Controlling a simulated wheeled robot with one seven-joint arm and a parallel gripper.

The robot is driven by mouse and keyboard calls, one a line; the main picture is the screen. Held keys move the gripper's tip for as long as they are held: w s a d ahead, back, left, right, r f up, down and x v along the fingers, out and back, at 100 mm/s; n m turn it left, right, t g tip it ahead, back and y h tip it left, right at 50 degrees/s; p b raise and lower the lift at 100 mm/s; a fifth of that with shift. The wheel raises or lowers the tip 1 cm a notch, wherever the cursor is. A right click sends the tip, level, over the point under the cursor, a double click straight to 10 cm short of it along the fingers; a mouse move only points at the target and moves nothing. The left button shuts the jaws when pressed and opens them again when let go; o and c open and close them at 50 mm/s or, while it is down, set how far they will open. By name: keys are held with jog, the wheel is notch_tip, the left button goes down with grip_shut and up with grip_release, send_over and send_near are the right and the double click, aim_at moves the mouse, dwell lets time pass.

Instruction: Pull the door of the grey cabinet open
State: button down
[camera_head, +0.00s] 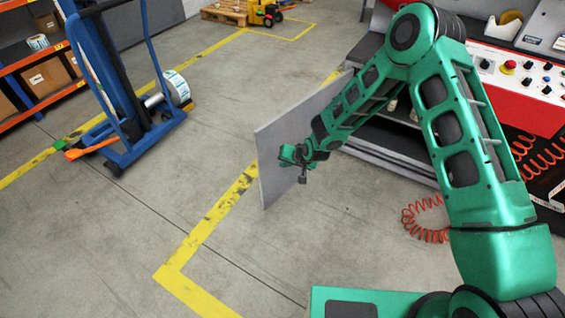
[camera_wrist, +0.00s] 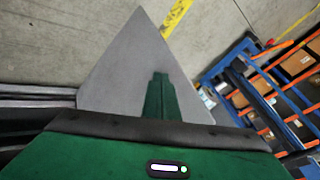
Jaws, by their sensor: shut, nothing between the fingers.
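The grey cabinet (camera_head: 385,160) stands right of centre in the head view, under the red control panel, partly hidden by my arm. Its door, a flat grey panel (camera_head: 269,180), stands swung wide out from the cabinet, and shelves inside show. My gripper (camera_head: 288,154) is in front of the door's inner face, near its free edge. It is shut and empty. In the wrist view the door (camera_wrist: 125,70) is a pale grey triangle behind the green finger (camera_wrist: 160,98). I cannot tell whether the finger touches it. The door's handle is not visible.
A blue lift trolley (camera_head: 120,140) carrying a label roll stands at the left, by an orange shelf rack (camera_head: 45,85). The floor left of the door is clear, with yellow lines (camera_head: 205,220).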

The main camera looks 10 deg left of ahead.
jog(key=s+a+v, duration=0.1)
jog(key=s+v, duration=0.1)
jog(key=v, duration=0.8)
jog(key=shift+s, duration=0.2)
jog(key=s+d+r+m+g+h, duration=0.1)
jog(key=s+d+r+h, duration=0.1)
jog(key=d+r, duration=0.65)
jog(key=s+d+r+h, duration=0.2)
jog(key=d+r, duration=0.1)
jog(key=d, duration=1)
jog(key=s+d+r+m+g+h, duration=0.1)
jog(key=s+d+r+h, duration=0.1)
jog(key=d+r, duration=0.65)
jog(key=s+d+r+m+g, duration=0.2)
jog(key=s+d+r, duration=0.3)
jog(key=s+d, duration=0.65)
jog(key=s+d+r+m, duration=0.1)
jog(key=s+r, duration=0.1)
jog(key=s, duration=0.7)
jog(key=s+d+r+g+y, duration=0.1)
jog(key=s+d+r, duration=0.1)
jog(key=s, duration=0.7)
jog(key=shift+m, duration=0.4)
jog(key=shift+s+r, duration=0.1)
